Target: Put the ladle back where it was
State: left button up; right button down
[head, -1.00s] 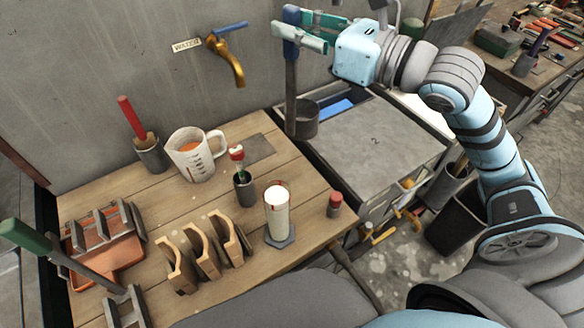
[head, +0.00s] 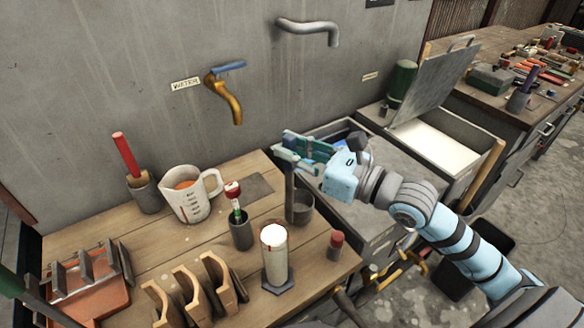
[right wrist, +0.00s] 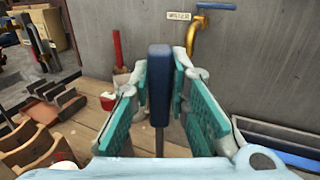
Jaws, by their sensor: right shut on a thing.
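The ladle has a grey cup (head: 299,208) at the bottom of a long upright handle (head: 290,188). My right gripper (head: 298,150) is shut on the top of this handle. The ladle hangs by the right edge of the wooden table, in front of the grey-topped unit; I cannot tell whether its cup touches anything. In the right wrist view the handle's dark blue grip (right wrist: 159,85) stands upright between the green finger pads (right wrist: 163,100). The cup is hidden there. My left gripper is not in view.
The wooden table (head: 140,245) holds a measuring jug (head: 188,200), a dark cup with a red-handled tool (head: 146,192), a white cylinder (head: 275,258) and wooden holders (head: 205,290). A brass tap (head: 225,98) is on the wall. An open-lidded bin (head: 440,145) stands back right.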

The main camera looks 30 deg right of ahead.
aim_at(292, 171)
notch_tip(292, 171, down, 4)
jog(key=shift+r+b, duration=0.25)
jog(key=shift+b, duration=0.4)
jog(key=shift+r, duration=0.15)
jog(key=c, duration=2)
grip_release()
jog(key=shift+f, duration=0.2)
jog(key=o, duration=0.5)
jog(key=shift+c, duration=0.2)
jog(key=shift+r, duration=0.1)
